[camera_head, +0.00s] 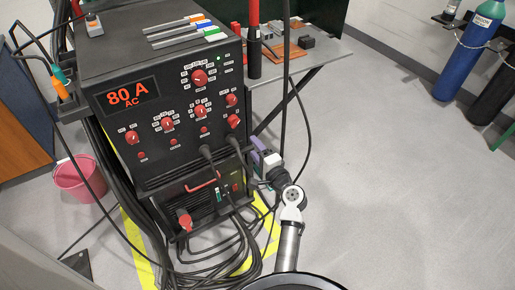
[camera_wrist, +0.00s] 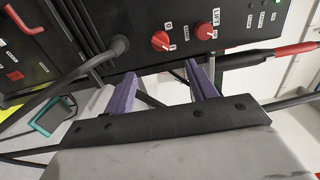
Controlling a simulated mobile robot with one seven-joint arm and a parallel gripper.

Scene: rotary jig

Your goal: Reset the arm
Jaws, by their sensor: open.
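My gripper (camera_head: 257,147) is beside the right edge of the welding machine (camera_head: 150,125), below its lower knobs. In the wrist view, the two purple fingers of my gripper (camera_wrist: 162,76) are spread apart with nothing held between them. The machine's black front panel (camera_wrist: 180,62) with red knobs (camera_wrist: 160,41) lies just beyond the fingertips. I cannot tell whether a finger touches the panel. My arm reaches up from the bottom of the head view, partly over the floor cables.
Black cables (camera_head: 235,245) lie looped on the floor below the machine. A hanging cable (camera_head: 284,90) passes near my gripper. A table (camera_head: 325,54) stands behind, a pink bucket (camera_head: 82,180) at left, gas cylinders (camera_head: 462,65) at far right. The floor to the right is clear.

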